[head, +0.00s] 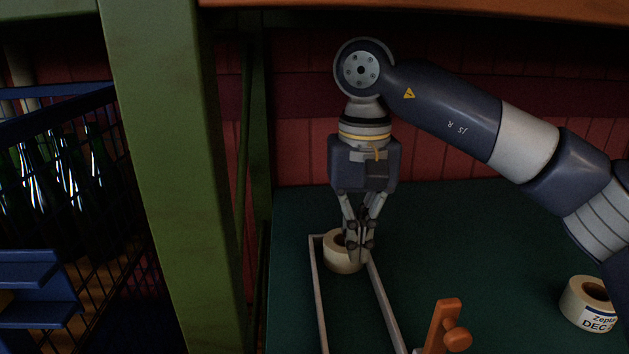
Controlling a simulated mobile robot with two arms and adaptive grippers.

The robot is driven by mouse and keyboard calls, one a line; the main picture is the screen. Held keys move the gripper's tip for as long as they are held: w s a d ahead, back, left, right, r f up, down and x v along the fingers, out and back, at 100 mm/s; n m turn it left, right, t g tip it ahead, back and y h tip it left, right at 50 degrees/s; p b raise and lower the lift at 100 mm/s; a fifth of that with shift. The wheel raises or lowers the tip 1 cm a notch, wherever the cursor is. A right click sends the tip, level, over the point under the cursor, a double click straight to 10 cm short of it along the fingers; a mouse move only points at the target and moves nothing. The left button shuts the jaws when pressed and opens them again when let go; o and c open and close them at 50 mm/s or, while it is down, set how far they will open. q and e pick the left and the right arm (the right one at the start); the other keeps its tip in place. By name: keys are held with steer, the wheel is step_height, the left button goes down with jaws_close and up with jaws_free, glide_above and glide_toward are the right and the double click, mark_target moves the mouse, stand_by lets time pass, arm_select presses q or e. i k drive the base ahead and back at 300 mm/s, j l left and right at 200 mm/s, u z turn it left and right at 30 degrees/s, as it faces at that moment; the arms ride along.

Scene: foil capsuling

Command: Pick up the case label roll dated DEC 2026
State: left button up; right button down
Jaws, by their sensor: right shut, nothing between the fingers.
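A cream label roll (589,304) lies on the dark green surface at the lower right. Its white label reads "DEC" and then a cut-off figure, so the year cannot be read in full. A second cream roll (340,257) lies at the far end of a narrow pale frame (320,299), and no date shows on it. My right gripper (359,257) points down at this second roll, its fingers shut and empty, covering part of the roll's right side. Whether the fingertips touch it I cannot tell. My left gripper is out of view.
An orange wooden piece with a knob (444,330) stands at the front, by the frame's right side. A green post (178,170) rises at the left. Beyond it, dark bottles (65,185) stand in a blue crate. The green surface (480,250) is clear between the frame and the right-hand roll.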

mark_target(584, 301)
steer(key=k, duration=1.45)
